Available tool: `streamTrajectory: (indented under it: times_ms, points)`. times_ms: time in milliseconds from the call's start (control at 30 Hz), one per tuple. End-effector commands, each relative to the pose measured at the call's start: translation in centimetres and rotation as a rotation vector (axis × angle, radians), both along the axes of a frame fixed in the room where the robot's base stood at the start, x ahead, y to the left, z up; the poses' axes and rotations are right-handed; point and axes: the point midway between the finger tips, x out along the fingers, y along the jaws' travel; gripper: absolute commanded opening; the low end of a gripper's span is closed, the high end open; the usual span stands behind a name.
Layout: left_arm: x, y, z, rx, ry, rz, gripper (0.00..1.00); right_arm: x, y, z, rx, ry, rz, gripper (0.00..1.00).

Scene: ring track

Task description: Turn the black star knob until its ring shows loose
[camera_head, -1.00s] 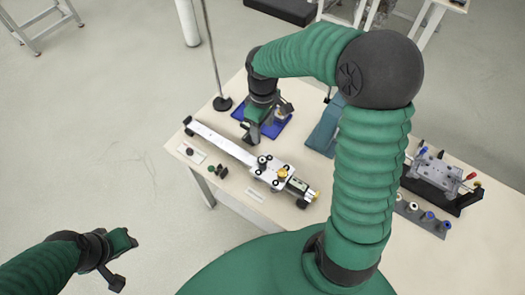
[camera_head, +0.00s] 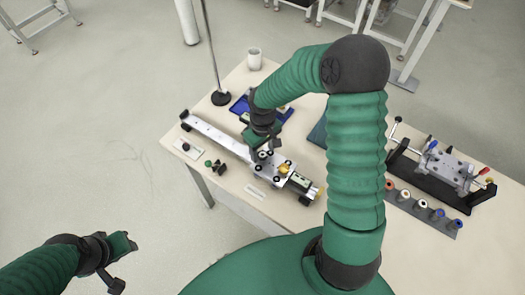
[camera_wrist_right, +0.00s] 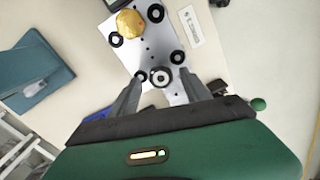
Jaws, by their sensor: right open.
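A white plate with black round fittings sits on the rail assembly (camera_head: 222,139) on the table. In the right wrist view, a dark round knob with a pale centre (camera_wrist_right: 160,77) lies between my fingertips. It may be the black star knob, but its star shape and ring state are too small to read. My right gripper (camera_head: 261,150) is open above the plate; it shows in the right wrist view (camera_wrist_right: 160,88) with one finger on each side of the knob. I cannot tell whether they touch. My left gripper (camera_head: 122,262) is open and empty, off the table's left side.
A gold knob (camera_wrist_right: 130,24) stands on the plate. A blue tray (camera_head: 238,107), a white cup (camera_head: 254,59) and a stand base (camera_head: 221,98) are behind. A clamp fixture (camera_head: 447,168) and a strip of rings (camera_head: 440,221) are at right. Small green and black parts (camera_head: 219,167) lie in front.

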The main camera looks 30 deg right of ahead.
Motion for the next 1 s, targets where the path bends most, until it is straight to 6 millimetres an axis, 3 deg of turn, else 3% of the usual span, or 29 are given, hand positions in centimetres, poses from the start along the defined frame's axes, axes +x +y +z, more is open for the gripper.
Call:
streamTrajectory:
  times_ms: [333, 733, 867, 1000]
  points:
    - [0.0, 0.0, 0.0, 0.0, 0.0, 0.0, 0.36, 0.0, 0.0, -0.7, 0.0, 0.0, -0.001, 0.54]
    - [0.0, 0.0, 0.0, 0.0, 0.0, 0.0, 0.36, 0.0, 0.0, -0.7, 0.0, 0.0, 0.0, 0.02]
    - [0.0, 0.0, 0.1, 0.0, 0.0, 0.0, 0.36, 0.0, 0.0, -0.6, 0.0, 0.0, 0.007, 0.0]
    - [0.0, 0.0, 1.9, 0.0, 0.0, 0.0, 0.36, 0.0, 0.1, -0.1, 0.001, 0.002, 0.125, 0.0]
